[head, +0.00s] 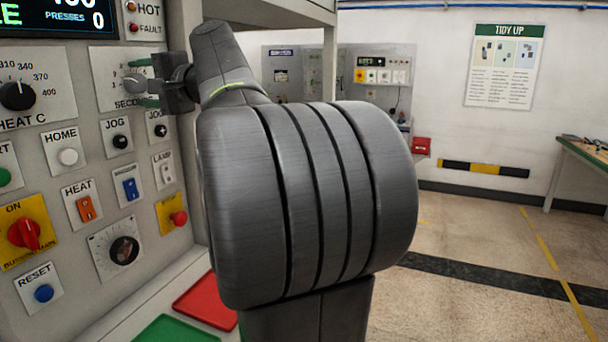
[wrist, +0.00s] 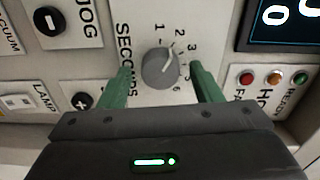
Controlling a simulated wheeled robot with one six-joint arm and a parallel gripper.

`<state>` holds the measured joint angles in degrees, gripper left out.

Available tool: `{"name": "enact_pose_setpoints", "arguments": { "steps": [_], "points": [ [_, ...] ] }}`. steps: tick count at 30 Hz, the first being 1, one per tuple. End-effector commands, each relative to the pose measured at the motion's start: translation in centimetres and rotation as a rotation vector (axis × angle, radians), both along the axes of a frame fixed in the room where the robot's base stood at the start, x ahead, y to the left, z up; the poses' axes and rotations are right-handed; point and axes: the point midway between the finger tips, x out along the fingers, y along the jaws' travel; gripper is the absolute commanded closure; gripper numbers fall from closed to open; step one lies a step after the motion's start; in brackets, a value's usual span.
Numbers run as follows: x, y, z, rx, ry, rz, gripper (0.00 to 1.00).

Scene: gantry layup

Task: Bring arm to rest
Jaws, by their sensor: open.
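My gripper (head: 145,82) is at the panel on the left of the head view, in front of the dial marked SECONDS. In the wrist view its two green fingers (wrist: 160,72) are open, one on each side of the grey round SECONDS knob (wrist: 161,68). A gap shows between each finger and the knob. The knob's pale mark points up and right, near the 2 and 3. In the head view the knob (head: 134,83) is partly hidden by my gripper. My arm fills the middle of the head view.
The control panel (head: 95,160) carries several knobs, switches and buttons close around my gripper. A red tray (head: 205,302) and a green tray (head: 175,330) lie below it.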

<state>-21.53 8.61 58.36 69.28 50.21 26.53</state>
Motion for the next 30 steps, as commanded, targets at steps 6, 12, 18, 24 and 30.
{"name": "enact_pose_setpoints", "arguments": {
  "steps": [6,12,18,24,30],
  "points": [
    [-0.03,-0.04,0.48,0.081,0.197,0.0,0.41],
    [-0.06,-0.02,0.43,0.153,0.372,0.001,0.41],
    [-0.05,-0.02,0.37,0.222,0.541,0.0,0.41],
    [-0.05,-0.02,0.33,0.291,0.705,-0.001,0.41],
    [-0.07,0.0,0.15,0.346,0.836,-0.001,0.41]
  ]
}}
